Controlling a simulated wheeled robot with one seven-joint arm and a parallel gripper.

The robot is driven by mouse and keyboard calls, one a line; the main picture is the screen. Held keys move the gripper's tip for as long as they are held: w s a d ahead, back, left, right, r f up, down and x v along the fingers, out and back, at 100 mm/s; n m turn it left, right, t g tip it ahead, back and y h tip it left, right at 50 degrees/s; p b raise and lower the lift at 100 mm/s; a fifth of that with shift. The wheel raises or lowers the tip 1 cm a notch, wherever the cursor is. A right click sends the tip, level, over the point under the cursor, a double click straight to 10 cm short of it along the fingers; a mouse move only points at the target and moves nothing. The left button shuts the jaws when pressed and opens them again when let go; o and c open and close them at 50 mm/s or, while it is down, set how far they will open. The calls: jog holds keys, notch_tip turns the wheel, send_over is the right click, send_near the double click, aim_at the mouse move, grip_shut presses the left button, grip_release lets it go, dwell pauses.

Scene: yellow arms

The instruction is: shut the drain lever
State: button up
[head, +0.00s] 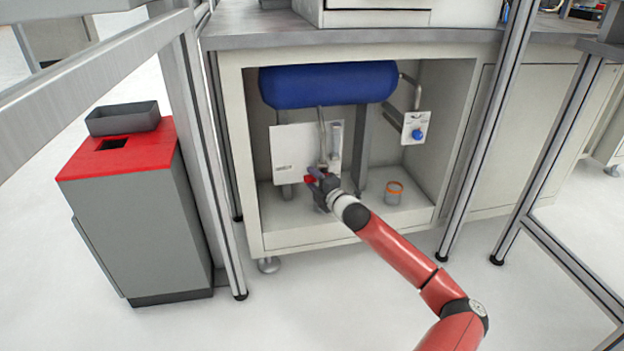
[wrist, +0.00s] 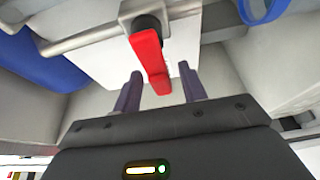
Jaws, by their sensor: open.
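The red drain lever (wrist: 151,62) is in the upper middle of the wrist view, fixed at a dark round pivot on the pipework. Its free end points down the picture, toward the space between my fingers. My gripper (wrist: 159,88) is open, with one purple finger on each side of the lever's end. I cannot tell whether either finger touches it. In the head view my gripper (head: 318,180) is inside the cabinet, in front of the white panel (head: 292,145). There a small red part of the lever (head: 310,179) shows beside the fingers; the rest is hidden.
A blue tank (head: 328,84) hangs above my gripper. A box with a blue knob (head: 417,134) is at the right. An orange-rimmed jar (head: 394,193) stands on the cabinet floor. The cabinet's side walls and metal frame posts (head: 487,130) bound the space.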

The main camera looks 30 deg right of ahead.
jog(key=s, duration=0.6)
jog(key=shift+s+d+p, duration=0.25)
jog(key=shift+s+p, duration=0.1)
jog(key=shift+s, duration=0.05)
